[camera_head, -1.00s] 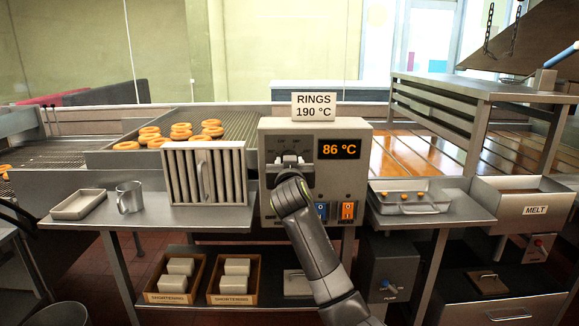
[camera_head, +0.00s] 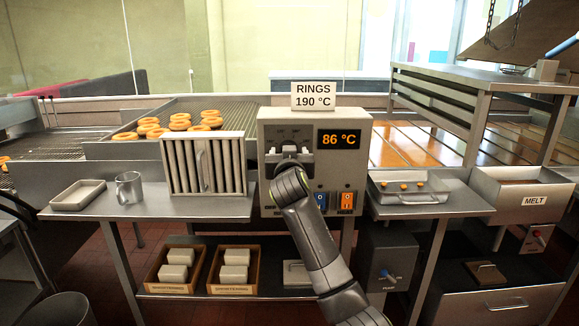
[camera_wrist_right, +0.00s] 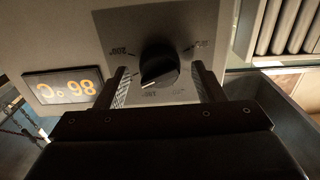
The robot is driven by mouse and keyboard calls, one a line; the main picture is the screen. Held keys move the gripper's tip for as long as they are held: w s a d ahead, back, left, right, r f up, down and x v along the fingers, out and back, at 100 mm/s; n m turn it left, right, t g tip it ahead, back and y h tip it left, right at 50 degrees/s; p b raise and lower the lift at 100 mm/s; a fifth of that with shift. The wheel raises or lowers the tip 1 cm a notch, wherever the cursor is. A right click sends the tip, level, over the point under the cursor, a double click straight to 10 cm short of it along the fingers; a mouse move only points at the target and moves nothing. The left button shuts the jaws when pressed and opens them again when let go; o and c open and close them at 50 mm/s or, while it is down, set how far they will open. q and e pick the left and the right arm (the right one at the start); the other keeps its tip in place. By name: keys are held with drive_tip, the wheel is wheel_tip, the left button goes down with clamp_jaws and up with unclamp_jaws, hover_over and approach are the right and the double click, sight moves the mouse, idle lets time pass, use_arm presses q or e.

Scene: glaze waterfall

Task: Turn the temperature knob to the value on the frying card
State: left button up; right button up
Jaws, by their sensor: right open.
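The sign card (camera_head: 313,96) on top of the control box reads "RINGS 190 °C". The box (camera_head: 350,178) has an orange display (camera_head: 339,139) reading 86 °C. Most dial numbers are too blurred to read. My right gripper (camera_head: 290,153) is at the dial and hides the knob in the head view. Its open fingers (camera_wrist_right: 162,80) stand either side of the knob, with gaps visible. My left gripper is out of view.
A tray (camera_head: 408,189) lies on the right shelf. Doughnuts (camera_head: 180,122) lie on the rack behind.

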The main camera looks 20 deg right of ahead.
drive_tip(key=b+v, duration=0.2)
drive_tip(key=v, duration=1.5)
drive_tip(key=w+f+n+g+y+p, duration=0.1)
drive_tip(key=w+f+n+g+y, duration=0.3)
drive_tip(key=f, duration=1.1)
wheel_tip(320, 180, down, 25)
drive_tip(key=s+d+g+p, duration=0.2)
drive_tip(key=s+g, duration=0.1)
drive_tip(key=s+d+f+g+p, duration=0.1)
drive_tip(key=s+d+f+g, duration=0.1)
drive_tip(key=s+f, duration=0.65)
drive_tip(key=s+d+f+g, duration=0.1)
drive_tip(key=s+d+f, duration=0.1)
drive_tip(key=s+f, duration=0.65)
drive_tip(key=s+d+f+g, duration=0.2)
drive_tip(key=s+f, duration=0.4)
drive_tip(key=s, duration=0.6)
drive_tip(key=s+d+f+m+g+p, duration=0.1)
drive_tip(key=s+f, duration=0.5)
drive_tip(key=s, duration=0.7)
drive_tip(key=s+d+f+g, duration=0.3)
drive_tip(key=s+f, duration=0.3)
drive_tip(key=s, duration=0.7)
drive_tip(key=shift+d+p, duration=0.25)
drive_tip(key=shift+p, duration=0.15)
